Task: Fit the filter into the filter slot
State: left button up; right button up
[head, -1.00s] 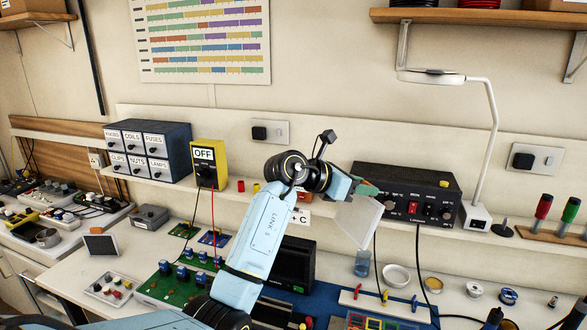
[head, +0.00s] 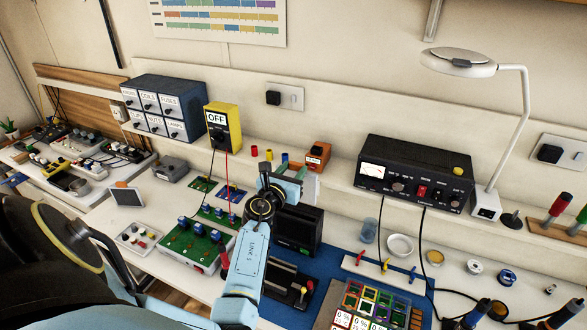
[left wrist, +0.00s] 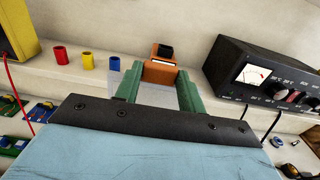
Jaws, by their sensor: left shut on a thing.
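My left gripper (head: 301,174) is over the bench, in front of the back shelf. In the left wrist view its two green fingers (left wrist: 158,84) are shut on a thin, pale, see-through plate, which I take for the filter (left wrist: 155,97). In the head view the filter (head: 311,188) shows as a pale sheet beside the gripper, partly hidden by it. An orange box (left wrist: 159,71) with a dark top and a label stands beyond the fingertips; in the head view it sits on the shelf (head: 317,157). I cannot make out the filter slot. My right gripper is not in view.
A black power supply (head: 414,178) stands on the shelf to the right, a yellow meter (head: 222,128) to the left. A black box (head: 298,230) is below the gripper. A lamp (head: 459,62) overhangs at right. Cables, circuit boards and small dishes crowd the bench.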

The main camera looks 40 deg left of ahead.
pick_arm(q)
jog(key=shift+r, duration=0.15)
jog(key=shift+s+p, duration=0.1)
jog(key=shift+p, duration=0.3)
notch_tip(320, 180, down, 6)
jog(key=b, duration=0.5)
dwell(1.8)
